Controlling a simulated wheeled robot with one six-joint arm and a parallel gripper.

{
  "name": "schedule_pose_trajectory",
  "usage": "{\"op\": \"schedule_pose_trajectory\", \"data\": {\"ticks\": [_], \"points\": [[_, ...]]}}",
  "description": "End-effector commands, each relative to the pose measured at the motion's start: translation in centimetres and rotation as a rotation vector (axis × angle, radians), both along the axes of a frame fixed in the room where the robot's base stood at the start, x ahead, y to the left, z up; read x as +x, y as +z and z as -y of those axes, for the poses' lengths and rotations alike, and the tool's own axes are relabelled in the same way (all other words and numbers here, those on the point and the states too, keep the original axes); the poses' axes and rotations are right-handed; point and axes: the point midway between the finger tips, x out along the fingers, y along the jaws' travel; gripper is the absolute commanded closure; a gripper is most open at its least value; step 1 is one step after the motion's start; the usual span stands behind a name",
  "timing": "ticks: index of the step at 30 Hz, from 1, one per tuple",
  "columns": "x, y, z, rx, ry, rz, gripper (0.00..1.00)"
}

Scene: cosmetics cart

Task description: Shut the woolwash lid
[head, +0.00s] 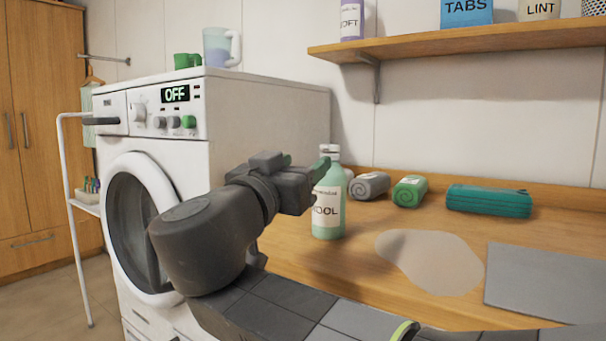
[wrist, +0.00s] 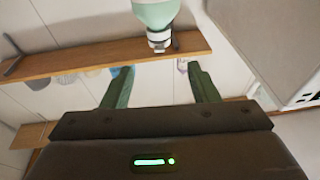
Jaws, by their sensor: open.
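A washing machine (head: 265,115) stands left, with a jug (head: 221,48) on top. Rolled towels (head: 409,191), a teal bundle (head: 488,201), a pale puddle-like patch (head: 430,262) and a grey mat (head: 545,282) lie on the counter. A shelf (head: 470,38) hangs above.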

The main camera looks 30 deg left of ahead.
Motion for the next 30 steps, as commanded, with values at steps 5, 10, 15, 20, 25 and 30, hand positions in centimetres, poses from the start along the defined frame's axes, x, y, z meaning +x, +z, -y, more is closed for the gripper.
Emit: {"op": "schedule_pose_trajectory", "data": {"ticks": [5,10,15,20,25,30], "points": [[-2.4,-0.5,-0.1,-0.001,0.005,-0.001,0.46],[-4.0,-0.9,-0.1,-0.001,0.004,-0.001,0.46],[-4.8,-1.1,0.0,0.000,0.001,0.000,0.46],[-5.0,-1.2,0.0,0.000,0.000,0.000,0.46],[-4.9,-1.2,0.0,0.000,0.000,0.000,0.46],[-4.4,-0.4,0.2,-0.006,-0.017,-0.025,0.77]]}}
